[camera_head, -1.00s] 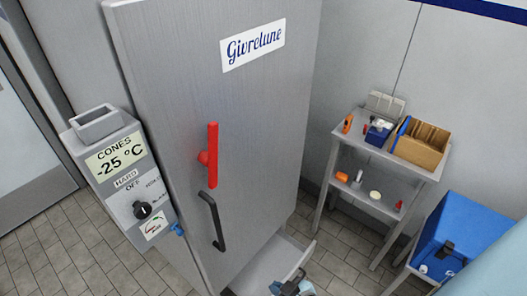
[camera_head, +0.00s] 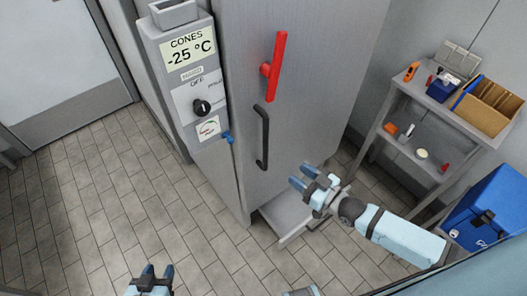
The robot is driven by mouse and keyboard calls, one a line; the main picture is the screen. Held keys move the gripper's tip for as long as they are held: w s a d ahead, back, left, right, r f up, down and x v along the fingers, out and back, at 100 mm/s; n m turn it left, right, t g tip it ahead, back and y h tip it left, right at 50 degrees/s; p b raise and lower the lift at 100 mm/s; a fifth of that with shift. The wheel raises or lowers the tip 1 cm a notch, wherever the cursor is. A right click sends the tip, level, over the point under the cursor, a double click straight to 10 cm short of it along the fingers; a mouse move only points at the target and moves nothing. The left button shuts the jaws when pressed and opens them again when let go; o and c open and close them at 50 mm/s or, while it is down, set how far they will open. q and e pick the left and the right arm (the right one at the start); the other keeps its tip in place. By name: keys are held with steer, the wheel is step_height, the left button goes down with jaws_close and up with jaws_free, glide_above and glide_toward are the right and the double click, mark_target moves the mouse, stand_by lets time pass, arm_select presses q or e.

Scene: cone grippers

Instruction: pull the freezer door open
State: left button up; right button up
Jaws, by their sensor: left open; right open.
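The grey freezer door (camera_head: 310,110) stands tall in the middle of the head view and looks closed. A black bar handle (camera_head: 262,137) is fixed upright near its left edge. A red lever (camera_head: 274,67) sits above the handle, nearly upright. My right gripper (camera_head: 301,176) is open and empty, in front of the lower door, to the right of and below the black handle and apart from it in the picture. My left gripper (camera_head: 158,271) is open at the bottom edge, over the floor and well away from the door.
A control box (camera_head: 185,85) reading "CONES -25 °C", with a black knob (camera_head: 201,107), is on the freezer's left. A grey tray (camera_head: 283,216) juts out below the door. A shelf table (camera_head: 400,95) and blue box (camera_head: 487,210) stand right. The tiled floor at left is clear.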

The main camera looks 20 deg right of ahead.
mark_target(266, 147)
steer(key=x, duration=0.4)
steer(key=p+x, duration=0.1)
steer(key=x, duration=0.4)
steer(key=p+x, duration=0.1)
steer(key=x, duration=0.4)
steer(key=shift+w+d+r, duration=0.25)
steer(key=shift+d+r, duration=0.1)
steer(key=shift+r, duration=0.05)
jaws_close()
